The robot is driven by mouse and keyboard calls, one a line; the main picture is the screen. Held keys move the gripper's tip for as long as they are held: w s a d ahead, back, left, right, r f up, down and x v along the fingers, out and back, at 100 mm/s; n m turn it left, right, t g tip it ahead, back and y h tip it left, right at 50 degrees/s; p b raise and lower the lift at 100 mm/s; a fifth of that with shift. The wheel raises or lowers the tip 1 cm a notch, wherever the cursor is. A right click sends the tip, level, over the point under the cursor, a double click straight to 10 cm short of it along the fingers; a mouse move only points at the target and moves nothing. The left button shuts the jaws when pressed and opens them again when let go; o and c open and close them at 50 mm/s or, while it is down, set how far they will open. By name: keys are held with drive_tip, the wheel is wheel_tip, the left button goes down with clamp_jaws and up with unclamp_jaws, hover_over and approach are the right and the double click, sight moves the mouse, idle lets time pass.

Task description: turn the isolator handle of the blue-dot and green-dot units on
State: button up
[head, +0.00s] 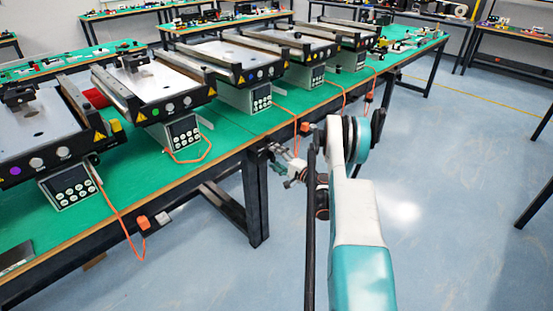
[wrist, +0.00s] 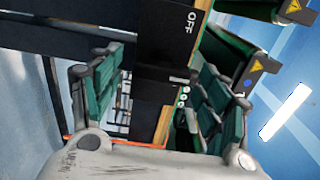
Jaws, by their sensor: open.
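Several mini conveyor units stand in a row on the green bench in the head view. In the wrist view a blue dot (wrist: 248,83) shows on a unit's front, right of my fingers. A black surface marked OFF (wrist: 191,20) lies beyond and between the fingers; I cannot clearly make out an isolator handle. My gripper (wrist: 158,62) is open and empty. In the head view my gripper (head: 290,168) hangs at the bench's front edge, partly behind my arm.
The bench (head: 228,130) has a dark frame and legs below its front edge. Orange cables (head: 116,207) run down from the units to the edge. Open blue floor (head: 450,190) lies to the right. Other benches (head: 520,35) stand behind.

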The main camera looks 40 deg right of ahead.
drive_tip(key=s, duration=0.7)
drive_tip(key=shift+s+d, duration=0.2)
drive_tip(key=shift+d, duration=0.1)
